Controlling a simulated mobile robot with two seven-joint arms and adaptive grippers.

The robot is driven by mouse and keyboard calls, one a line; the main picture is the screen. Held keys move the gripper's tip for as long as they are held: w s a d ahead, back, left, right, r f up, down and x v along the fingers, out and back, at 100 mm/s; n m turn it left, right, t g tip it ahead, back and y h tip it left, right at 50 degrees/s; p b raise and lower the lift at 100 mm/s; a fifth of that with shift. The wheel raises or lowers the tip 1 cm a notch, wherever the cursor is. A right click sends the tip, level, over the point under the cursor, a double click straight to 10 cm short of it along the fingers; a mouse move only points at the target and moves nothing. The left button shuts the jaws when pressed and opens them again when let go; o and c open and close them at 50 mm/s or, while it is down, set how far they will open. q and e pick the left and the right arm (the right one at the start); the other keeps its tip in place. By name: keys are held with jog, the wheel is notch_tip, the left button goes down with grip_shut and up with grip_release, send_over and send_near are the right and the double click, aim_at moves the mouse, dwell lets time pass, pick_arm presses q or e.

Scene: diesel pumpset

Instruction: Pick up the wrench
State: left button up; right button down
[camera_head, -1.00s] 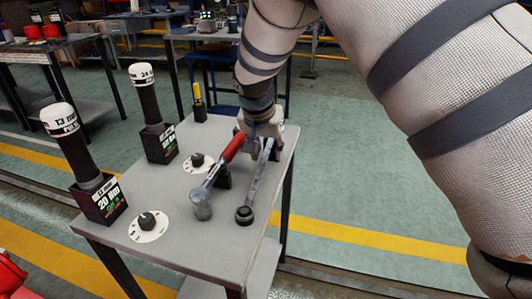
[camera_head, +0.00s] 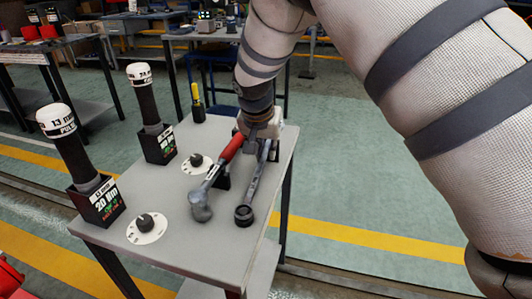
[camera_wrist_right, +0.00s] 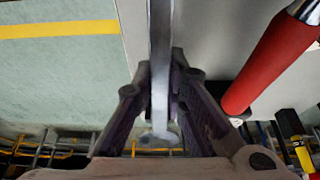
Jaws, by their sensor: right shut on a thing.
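The wrench (camera_head: 254,185) is a long grey bar with a round black socket head, at the right side of the small grey table (camera_head: 180,262). Its head points toward the table's front edge. My right gripper (camera_head: 264,146) is shut on the far end of the bar. In the right wrist view the wrench (camera_wrist_right: 160,35) runs between the two fingers of the gripper (camera_wrist_right: 158,75), which touch it on both sides. It cannot be told whether the wrench is clear of the tabletop. My left gripper is not in view.
Two black-handled tools, a near one (camera_head: 75,150) and a far one (camera_head: 148,105), stand in black holders. A yellow-handled screwdriver (camera_head: 196,94) stands at the back. Two dials sit between.

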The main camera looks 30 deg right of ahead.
pick_arm(q)
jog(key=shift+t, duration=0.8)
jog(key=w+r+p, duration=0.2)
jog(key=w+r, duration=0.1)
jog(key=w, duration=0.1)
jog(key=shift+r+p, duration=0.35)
jog(key=shift+p, duration=0.05)
pick_arm(e)
jog(key=s+a+r, duration=0.4)
jog(key=s+r, duration=0.8)
jog(key=s, duration=0.1)
jog(key=shift+s+r, duration=0.2)
jog(key=shift+r, duration=0.15)
